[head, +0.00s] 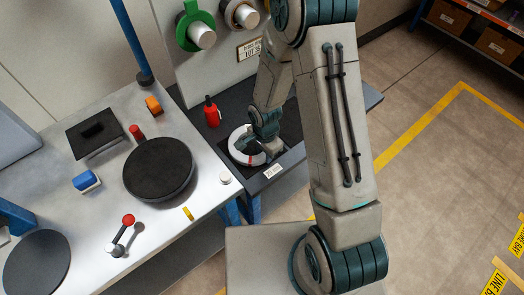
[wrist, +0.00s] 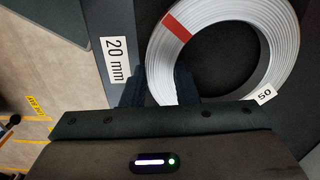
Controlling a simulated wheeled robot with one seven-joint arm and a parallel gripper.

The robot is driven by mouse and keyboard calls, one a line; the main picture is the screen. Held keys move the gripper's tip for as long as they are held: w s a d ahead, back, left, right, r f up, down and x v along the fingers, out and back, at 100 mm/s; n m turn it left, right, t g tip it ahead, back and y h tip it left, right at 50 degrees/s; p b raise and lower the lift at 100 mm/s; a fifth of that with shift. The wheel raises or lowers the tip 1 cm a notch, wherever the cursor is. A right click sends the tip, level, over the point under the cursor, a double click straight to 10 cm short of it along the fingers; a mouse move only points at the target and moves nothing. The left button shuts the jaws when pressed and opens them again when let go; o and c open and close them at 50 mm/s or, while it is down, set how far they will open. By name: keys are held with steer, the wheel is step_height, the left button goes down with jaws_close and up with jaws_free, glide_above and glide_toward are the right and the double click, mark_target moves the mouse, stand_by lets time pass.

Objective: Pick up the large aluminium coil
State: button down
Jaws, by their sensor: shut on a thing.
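The coil (head: 236,155) is a pale silvery ring with a red band. It lies on the dark tray or stand to the right of the metal bench. In the wrist view the coil (wrist: 287,45) shows its red band at upper left and a small tag reading 50 at lower right. My gripper (head: 254,146) reaches down onto the coil, and my arm hides part of the area behind it. In the wrist view my gripper (wrist: 160,88) has one finger outside the ring and one inside it, shut on the coil's near-left wall.
A "20 mm" label (wrist: 115,60) is beside the coil. A red bottle (head: 212,112) stands just behind it. The metal bench (head: 120,205) holds a black round plate (head: 158,170) and small items. Floor at right is open.

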steer(key=shift+r, duration=0.7)
step_height(320, 180, up, 2)
steer(key=shift+w+r, duration=0.1)
steer(key=s+d+r, duration=0.3)
steer(key=d+r, duration=0.4)
steer(key=d, duration=0.4)
steer(key=shift+s+b, duration=0.35)
steer(key=shift+s, duration=0.05)
